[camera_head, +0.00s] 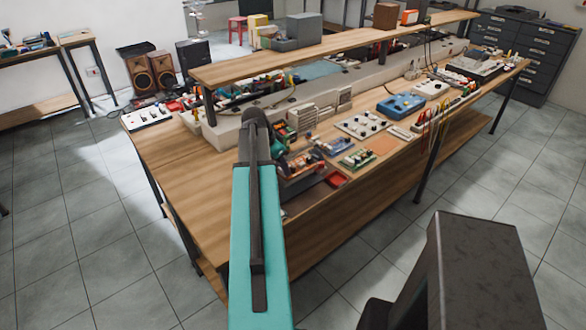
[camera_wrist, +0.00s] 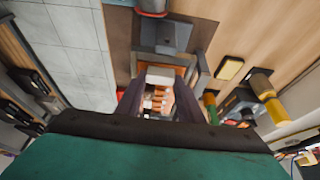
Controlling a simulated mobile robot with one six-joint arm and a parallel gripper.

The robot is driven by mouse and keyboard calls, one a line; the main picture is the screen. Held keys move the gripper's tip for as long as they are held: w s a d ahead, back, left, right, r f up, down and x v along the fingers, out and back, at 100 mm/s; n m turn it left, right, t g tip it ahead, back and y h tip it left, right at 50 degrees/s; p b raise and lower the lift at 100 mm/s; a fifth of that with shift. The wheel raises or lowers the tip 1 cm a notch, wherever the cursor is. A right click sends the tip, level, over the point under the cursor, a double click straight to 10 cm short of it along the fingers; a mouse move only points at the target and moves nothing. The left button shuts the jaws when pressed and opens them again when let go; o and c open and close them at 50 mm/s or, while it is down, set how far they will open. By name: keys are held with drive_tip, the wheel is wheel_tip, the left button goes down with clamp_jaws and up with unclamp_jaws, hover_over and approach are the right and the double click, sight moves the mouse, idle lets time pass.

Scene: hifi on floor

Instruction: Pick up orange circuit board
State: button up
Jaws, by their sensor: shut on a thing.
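In the wrist view, my gripper (camera_wrist: 158,102) has its two dark fingers on either side of a small board, which I take to be the orange circuit board (camera_wrist: 160,97). It shows orange and pale parts, and a white block sits at its far end. My gripper is shut on this board. I cannot tell whether the board is clear of the surface beneath. In the head view, my teal arm reaches over the near side of the workbench (camera_head: 160,165) and mostly hides the gripper and the board.
A raised shelf (camera_head: 340,43) runs behind. Yellow-handled tools (camera_wrist: 265,85) lie right in the wrist view. The bench's left end is mostly bare.

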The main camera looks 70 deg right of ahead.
drive_tip(key=shift+r, duration=0.15)
drive_tip(key=shift+r+b, duration=0.9)
drive_tip(key=shift+r, duration=0.7)
drive_tip(key=w+a+b, duration=0.2)
drive_tip(key=w+a, duration=0.2)
drive_tip(key=a, duration=0.3)
drive_tip(key=w+a+r+b, duration=0.1)
drive_tip(key=w+a+b, duration=0.1)
drive_tip(key=a, duration=0.5)
drive_tip(key=shift+w+r, duration=0.25)
drive_tip(key=shift+w, duration=0.6)
drive_tip(key=shift+r, duration=0.15)
drive_tip(key=shift+r+p, duration=1.3)
drive_tip(key=shift+r, duration=0.55)
